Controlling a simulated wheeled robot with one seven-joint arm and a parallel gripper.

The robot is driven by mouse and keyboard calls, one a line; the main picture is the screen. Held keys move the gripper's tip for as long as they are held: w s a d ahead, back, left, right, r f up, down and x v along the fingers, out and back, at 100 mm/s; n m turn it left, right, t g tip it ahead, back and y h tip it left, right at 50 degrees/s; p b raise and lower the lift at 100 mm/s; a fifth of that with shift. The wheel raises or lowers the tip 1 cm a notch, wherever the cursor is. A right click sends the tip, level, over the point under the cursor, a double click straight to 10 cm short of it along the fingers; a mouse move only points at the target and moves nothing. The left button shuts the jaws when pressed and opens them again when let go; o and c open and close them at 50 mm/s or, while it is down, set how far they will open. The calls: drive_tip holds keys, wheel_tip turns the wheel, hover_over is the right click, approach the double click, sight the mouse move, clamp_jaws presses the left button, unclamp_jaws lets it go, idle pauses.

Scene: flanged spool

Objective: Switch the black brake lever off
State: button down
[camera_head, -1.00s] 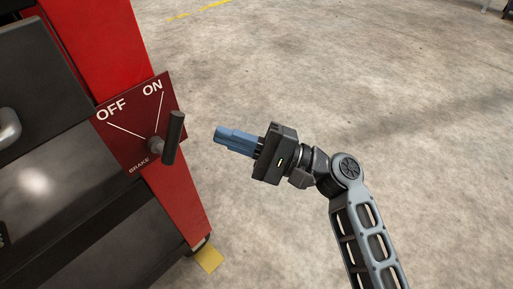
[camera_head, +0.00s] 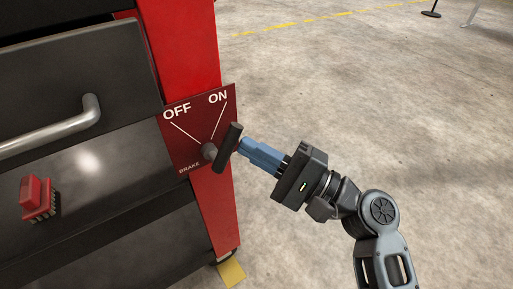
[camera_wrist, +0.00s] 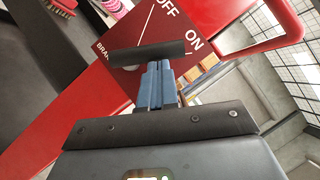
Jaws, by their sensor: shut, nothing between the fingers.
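The black brake lever (camera_head: 227,147) stands out from a dark red plate (camera_head: 178,139) marked OFF, ON and BRAKE. Its handle leans up toward the ON line. In the wrist view the lever (camera_wrist: 146,53) lies across the picture just ahead of my fingertips and hides part of the plate. My gripper (camera_head: 243,145) is shut and empty, with its blue fingers pointing left at the lever from its right side. The fingertips (camera_wrist: 155,66) are at or very close to the handle; I cannot tell whether they touch.
The plate is fixed to a red post (camera_head: 221,210) of a dark cabinet with a metal drawer handle (camera_head: 60,130). A red brush (camera_head: 37,197) lies on a shelf at left. The wrist view shows a red bar (camera_wrist: 262,43). Concrete floor (camera_head: 390,110) at right is open.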

sight(226, 147)
drive_tip(key=shift+r+n+p, duration=0.3)
drive_tip(key=shift+n+p, duration=0.1)
drive_tip(key=shift+p, duration=0.05)
drive_tip(key=a+r+n+g+h+p, duration=0.1)
drive_tip(key=n+p, duration=0.1)
drive_tip(key=p, duration=0.1)
drive_tip(key=s+a+r+n+g+h+p, duration=0.1)
drive_tip(key=n+p, duration=0.1)
drive_tip(key=p, duration=0.1)
drive_tip(key=s+r+n+h+p, duration=0.1)
drive_tip(key=n+h+p, duration=0.1)
drive_tip(key=n+p, duration=0.1)
drive_tip(key=shift+a+r+g+p, duration=0.1)
drive_tip(key=shift+a+g+p, duration=0.25)
drive_tip(key=shift+a+g, duration=0.05)
drive_tip(key=shift+s+a+n+h+p, duration=0.2)
drive_tip(key=shift+a+n+h+p, duration=0.2)
drive_tip(key=shift+n+h+p, duration=0.35)
drive_tip(key=shift+s+a+p, duration=0.1)
drive_tip(key=shift+a+p, duration=0.05)
drive_tip(key=shift+p, duration=0.3)
drive_tip(key=shift+s+a, duration=0.15)
drive_tip(key=shift+a, duration=0.05)
